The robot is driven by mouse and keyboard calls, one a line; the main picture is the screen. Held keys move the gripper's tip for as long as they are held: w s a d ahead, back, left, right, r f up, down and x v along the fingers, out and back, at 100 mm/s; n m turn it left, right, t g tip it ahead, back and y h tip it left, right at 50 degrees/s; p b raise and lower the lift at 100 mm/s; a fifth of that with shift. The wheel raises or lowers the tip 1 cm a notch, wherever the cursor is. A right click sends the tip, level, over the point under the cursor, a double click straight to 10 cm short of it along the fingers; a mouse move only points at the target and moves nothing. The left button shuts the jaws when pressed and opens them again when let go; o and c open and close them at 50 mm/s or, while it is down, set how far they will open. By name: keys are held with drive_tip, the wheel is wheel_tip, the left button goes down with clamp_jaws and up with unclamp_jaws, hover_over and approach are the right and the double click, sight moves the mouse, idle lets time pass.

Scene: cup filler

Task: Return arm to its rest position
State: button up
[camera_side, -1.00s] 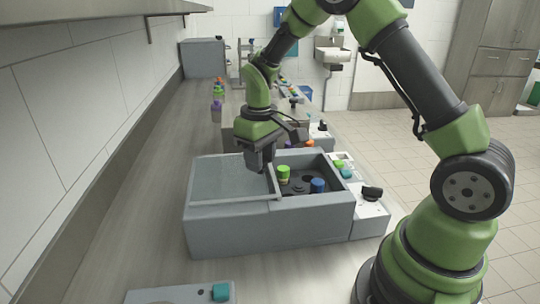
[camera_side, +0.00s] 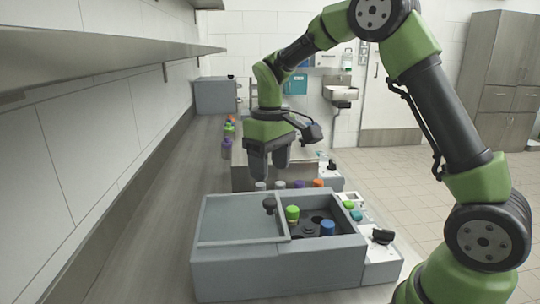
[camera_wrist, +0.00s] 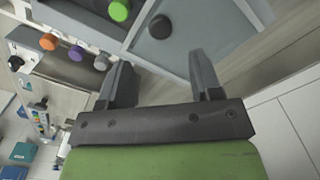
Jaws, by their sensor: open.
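My gripper (camera_side: 269,166) is open and empty. In the side view it hangs above and behind the grey box machine (camera_side: 240,270), apart from it. In the wrist view its two fingers (camera_wrist: 160,82) are spread with nothing between them. The box has a sliding lid (camera_side: 238,218) with a dark knob (camera_side: 269,204), which also shows in the wrist view (camera_wrist: 159,27). The lid covers the left part of the box. In the uncovered right part stand a green-capped cup (camera_side: 292,215) and a blue-capped one (camera_side: 327,228).
A control panel (camera_side: 382,250) with buttons and a black dial is on the box's right. Behind it stand orange (camera_side: 318,183), purple (camera_side: 300,184) and grey caps (camera_side: 260,186). A shelf (camera_side: 100,48) runs along the left wall. The air around my gripper is clear.

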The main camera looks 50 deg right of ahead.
wheel_tip(320, 180, up, 2)
drive_tip(key=shift+r, duration=0.15)
idle(0.4)
drive_tip(key=s+a+r+m+t, duration=0.2)
drive_tip(key=s+a+r+t, duration=0.25)
drive_tip(key=s+r, duration=0.45)
drive_tip(key=s+a+f+m+t+y, duration=0.1)
drive_tip(key=s+a+m+t+y, duration=0.1)
drive_tip(key=s, duration=0.8)
drive_tip(key=shift+s+a+f+t, duration=0.2)
drive_tip(key=shift+a+f+t, duration=0.05)
drive_tip(key=shift+a+t, duration=0.1)
